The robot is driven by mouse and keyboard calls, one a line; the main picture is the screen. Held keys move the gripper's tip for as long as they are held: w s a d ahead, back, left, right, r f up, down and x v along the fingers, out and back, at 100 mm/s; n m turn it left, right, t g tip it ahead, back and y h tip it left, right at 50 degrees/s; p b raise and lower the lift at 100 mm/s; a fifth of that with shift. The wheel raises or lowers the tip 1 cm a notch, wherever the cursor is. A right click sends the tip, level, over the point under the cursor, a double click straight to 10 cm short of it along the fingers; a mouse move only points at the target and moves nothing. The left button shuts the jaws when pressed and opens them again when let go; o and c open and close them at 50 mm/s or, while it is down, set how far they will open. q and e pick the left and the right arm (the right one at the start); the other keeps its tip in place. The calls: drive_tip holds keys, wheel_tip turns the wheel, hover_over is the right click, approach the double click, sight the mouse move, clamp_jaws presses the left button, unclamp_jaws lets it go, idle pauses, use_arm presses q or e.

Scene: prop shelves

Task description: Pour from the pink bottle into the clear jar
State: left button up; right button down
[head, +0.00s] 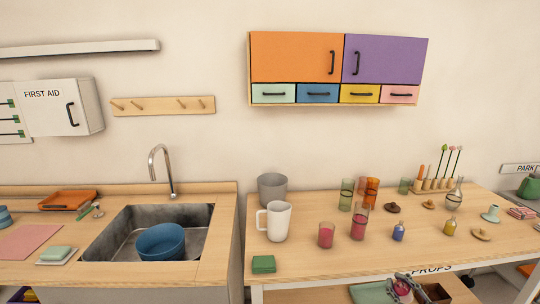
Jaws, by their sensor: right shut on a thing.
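My right gripper (404,282) is low at the bottom edge, in front of the prop table. It is shut on a small pink thing (402,289), by its colour the pink bottle; little of it shows. A clear glass vessel (455,194) with a narrow neck stands upright at the right of the table. I cannot tell whether it is the clear jar, as several glasses stand there too. The gripper is apart from it, lower and to the left. My left gripper is not in view.
The prop table (300,252) holds a white mug (278,221), a grey pot (272,187), pink glasses (326,236), a blue bottle (398,232), a yellow bottle (450,227) and a green block (263,264). Its front middle is clear. A sink with a blue bowl (161,243) is at left.

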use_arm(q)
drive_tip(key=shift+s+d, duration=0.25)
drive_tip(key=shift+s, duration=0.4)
use_arm(e)
drive_tip(key=s+a+f+m+h, duration=0.1)
drive_tip(key=a+f+h, duration=0.1)
drive_tip(key=a, duration=0.5)
drive_tip(key=s+a+f+m+h, duration=0.1)
drive_tip(key=a+f+h, duration=0.1)
drive_tip(key=a, duration=0.6)
drive_tip(key=shift+f+m, duration=0.4)
drive_tip(key=shift+f, duration=0.2)
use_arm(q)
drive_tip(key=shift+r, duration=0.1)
